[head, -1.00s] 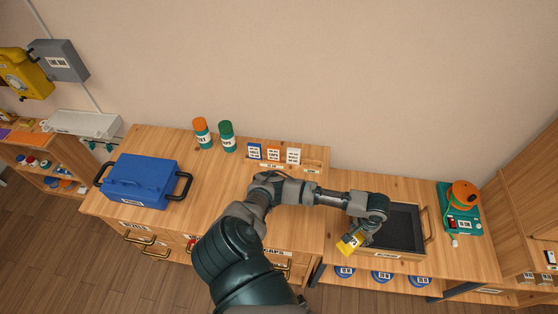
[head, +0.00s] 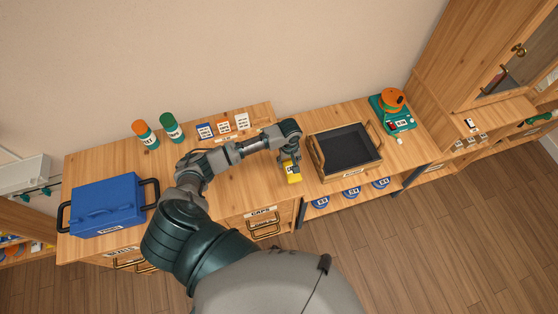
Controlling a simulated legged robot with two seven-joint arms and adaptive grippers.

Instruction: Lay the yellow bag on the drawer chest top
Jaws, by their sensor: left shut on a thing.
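The yellow bag (head: 293,175) is in the jaws of my left gripper (head: 290,165), which points down and is shut on it. In the picture the bag lies at the right edge of the drawer chest top (head: 236,185), beside the black-lined tray. The gripper and arm cover part of the bag and of the chest top. I cannot tell whether the bag touches the wood. My right gripper is not in view.
A blue case (head: 105,205) stands at the chest's left end. An orange-capped bottle (head: 146,135), a green bottle (head: 172,128) and small label cards (head: 223,128) line the back. The wooden tray (head: 345,150) is right of the bag. The chest top's middle is clear.

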